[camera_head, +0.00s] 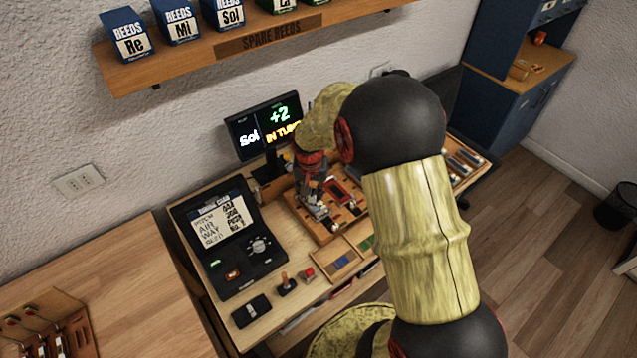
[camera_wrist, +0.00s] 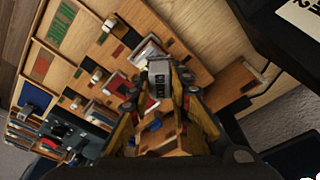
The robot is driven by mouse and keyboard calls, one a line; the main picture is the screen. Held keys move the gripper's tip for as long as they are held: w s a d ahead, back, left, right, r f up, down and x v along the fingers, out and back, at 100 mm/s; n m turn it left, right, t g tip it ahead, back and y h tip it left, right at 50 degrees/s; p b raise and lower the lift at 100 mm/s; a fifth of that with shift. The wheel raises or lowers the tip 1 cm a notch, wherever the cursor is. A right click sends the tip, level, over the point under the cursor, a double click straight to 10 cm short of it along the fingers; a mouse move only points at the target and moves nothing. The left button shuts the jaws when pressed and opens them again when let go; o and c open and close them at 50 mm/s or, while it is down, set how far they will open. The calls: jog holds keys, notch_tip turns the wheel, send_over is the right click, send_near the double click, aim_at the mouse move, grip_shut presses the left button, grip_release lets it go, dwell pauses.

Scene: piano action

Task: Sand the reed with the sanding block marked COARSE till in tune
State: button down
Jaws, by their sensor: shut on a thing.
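My gripper (camera_head: 316,208) is low over the wooden work board (camera_head: 326,238) on the bench. In the wrist view my gripper (camera_wrist: 160,82) is shut on a small grey block (camera_wrist: 158,72). No marking on the block can be read, so I cannot tell if it is the COARSE one. The reed cannot be picked out; the fingers and block cover that part of the board. The monitor (camera_head: 265,127) behind shows "Sol", a green "+2" and "IN TUNE" in orange, partly covered by my arm.
A dark case (camera_head: 236,236) with a printed card and dial stands left of the board. A tray with coloured inlays (camera_head: 345,262) lies in front. A shelf (camera_head: 172,68) of labelled reed boxes hangs above. My arm hides much of the bench's right side.

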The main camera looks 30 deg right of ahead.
jog(key=shift+r+p, duration=0.7)
jog(key=shift+r, duration=0.65)
dwell(1.0)
